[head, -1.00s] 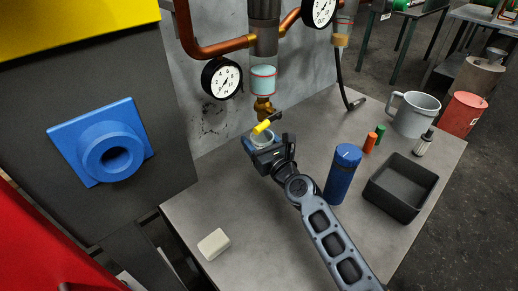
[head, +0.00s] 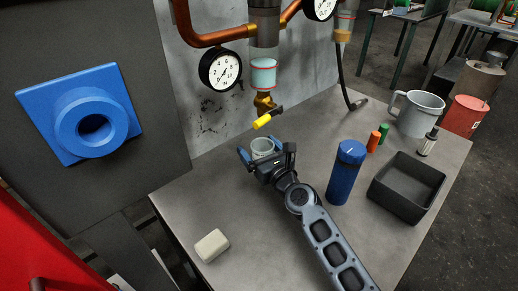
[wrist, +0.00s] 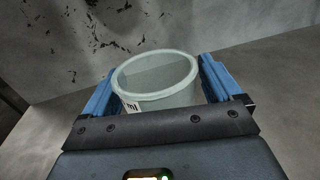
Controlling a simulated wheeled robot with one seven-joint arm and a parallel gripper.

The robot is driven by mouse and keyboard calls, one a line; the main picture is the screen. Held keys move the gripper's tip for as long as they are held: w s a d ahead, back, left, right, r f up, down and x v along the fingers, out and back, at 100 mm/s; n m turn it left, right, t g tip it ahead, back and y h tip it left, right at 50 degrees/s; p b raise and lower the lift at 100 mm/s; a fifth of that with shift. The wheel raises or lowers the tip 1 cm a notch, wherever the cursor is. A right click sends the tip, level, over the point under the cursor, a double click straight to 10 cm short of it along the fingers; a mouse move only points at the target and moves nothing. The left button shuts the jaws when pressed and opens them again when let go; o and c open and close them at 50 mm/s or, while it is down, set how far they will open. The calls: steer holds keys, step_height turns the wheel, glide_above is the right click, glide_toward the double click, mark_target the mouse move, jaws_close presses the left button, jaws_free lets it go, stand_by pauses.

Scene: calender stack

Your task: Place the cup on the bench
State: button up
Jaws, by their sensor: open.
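The cup (head: 262,147) is a small, pale, translucent cup, upright at the bench (head: 225,205), below and in front of the yellow-handled tap. Its lower part is hidden by my gripper (head: 266,152), so I cannot see its base contact. In the wrist view, the cup (wrist: 155,80) shows its round open rim and a white label with dark marks. My gripper is open, with one blue finger on each side of the cup. Narrow gaps show between the cup and the fingers.
A brass tap with a yellow handle (head: 263,121) hangs just behind the cup. A blue bottle (head: 345,175), a dark tray (head: 407,188) and a grey mug (head: 417,113) stand to the right. A pale block (head: 212,245) lies front left. The bench's left part is mostly clear.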

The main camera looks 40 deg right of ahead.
steer(key=shift+r, duration=0.1)
steer(key=b+v, duration=0.1)
steer(key=v, duration=1.1)
